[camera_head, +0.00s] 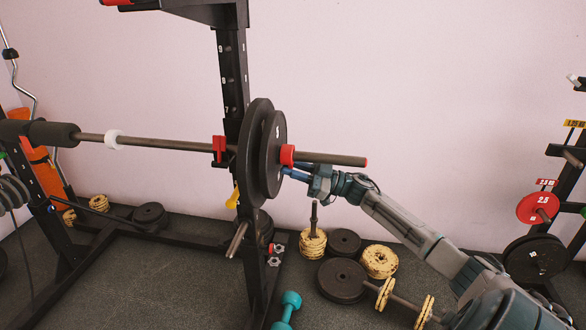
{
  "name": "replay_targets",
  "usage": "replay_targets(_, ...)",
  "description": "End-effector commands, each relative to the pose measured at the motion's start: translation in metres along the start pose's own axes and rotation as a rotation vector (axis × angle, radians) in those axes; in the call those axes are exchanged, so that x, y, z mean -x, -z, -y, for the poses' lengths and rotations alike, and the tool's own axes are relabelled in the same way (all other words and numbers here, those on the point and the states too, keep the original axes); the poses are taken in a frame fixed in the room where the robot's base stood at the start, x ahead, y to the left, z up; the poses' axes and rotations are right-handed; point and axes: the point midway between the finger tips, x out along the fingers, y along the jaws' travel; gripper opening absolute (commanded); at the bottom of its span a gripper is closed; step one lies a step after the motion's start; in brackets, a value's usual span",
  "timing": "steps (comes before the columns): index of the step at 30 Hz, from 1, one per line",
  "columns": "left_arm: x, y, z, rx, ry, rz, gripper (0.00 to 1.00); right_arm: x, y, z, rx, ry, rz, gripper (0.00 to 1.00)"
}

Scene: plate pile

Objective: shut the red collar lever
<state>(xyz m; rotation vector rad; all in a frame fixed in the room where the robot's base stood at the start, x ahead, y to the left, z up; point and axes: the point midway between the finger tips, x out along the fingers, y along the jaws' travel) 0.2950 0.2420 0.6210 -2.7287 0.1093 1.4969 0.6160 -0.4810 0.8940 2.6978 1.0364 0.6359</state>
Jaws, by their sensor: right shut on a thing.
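The red collar (287,155) sits around the bar's right sleeve (335,159), against the outer face of the black plates (272,150). My right gripper (285,171) reaches in from the right, just below the collar and the sleeve. Its blue fingers are shut on the red collar lever at the collar's underside. The lever itself is mostly hidden by the fingers, so its angle cannot be told. My left gripper is not in view.
A black rack upright (234,85) stands left of the plates, with a red bar support (219,146). Yellow plates (379,261), black plates (341,281) and a teal dumbbell (288,305) lie on the floor. The air right of the sleeve end is free.

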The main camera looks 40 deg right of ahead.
Motion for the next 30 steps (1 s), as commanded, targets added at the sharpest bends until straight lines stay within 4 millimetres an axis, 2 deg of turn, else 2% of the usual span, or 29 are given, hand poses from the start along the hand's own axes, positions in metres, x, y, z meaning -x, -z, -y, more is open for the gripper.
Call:
replay_targets(24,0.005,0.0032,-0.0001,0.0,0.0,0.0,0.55,-0.0031,0.0064,-0.0005,0.003,0.004,-0.009,0.0)
replay_targets(25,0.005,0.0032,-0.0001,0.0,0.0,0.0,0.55,-0.0032,0.0065,-0.0005,0.003,0.004,-0.009,0.24)
replay_targets(28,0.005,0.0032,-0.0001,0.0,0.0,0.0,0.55,-0.0029,0.0062,-0.0005,0.003,0.004,-0.008,0.44)
replay_targets(30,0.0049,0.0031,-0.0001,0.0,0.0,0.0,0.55,-0.0025,0.0054,-0.0004,0.002,0.003,-0.006,0.44)
